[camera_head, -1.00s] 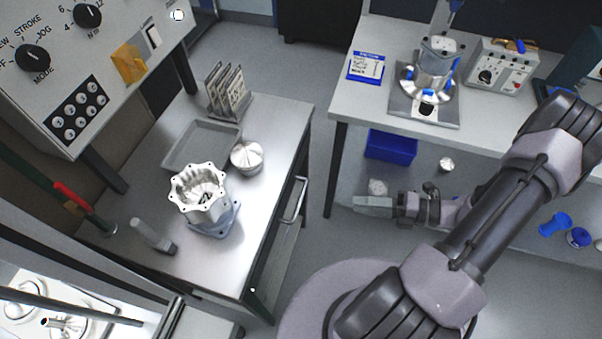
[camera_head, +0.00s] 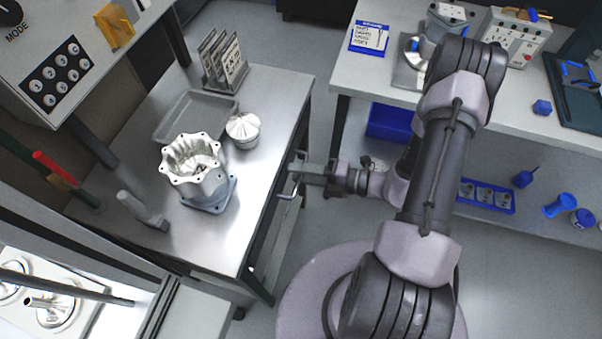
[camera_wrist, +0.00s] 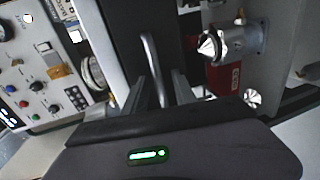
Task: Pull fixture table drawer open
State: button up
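The fixture table (camera_head: 215,255) is a metal-topped bench at left in the head view. Its drawer handle (camera_head: 287,195), a pale bar, is on the table's right side, below the top edge; the drawer front is mostly hidden and appears flush. My gripper (camera_head: 296,172) is at the handle's upper end, pointing left at the table side. In the wrist view the handle (camera_wrist: 152,60) rises between the two fingers of my gripper (camera_wrist: 160,88). The fingers stand apart, with the bar between them. I cannot tell whether either finger touches it.
A second bench (camera_head: 480,105) stands at right.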

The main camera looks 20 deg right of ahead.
grip_shut()
dwell(1.4)
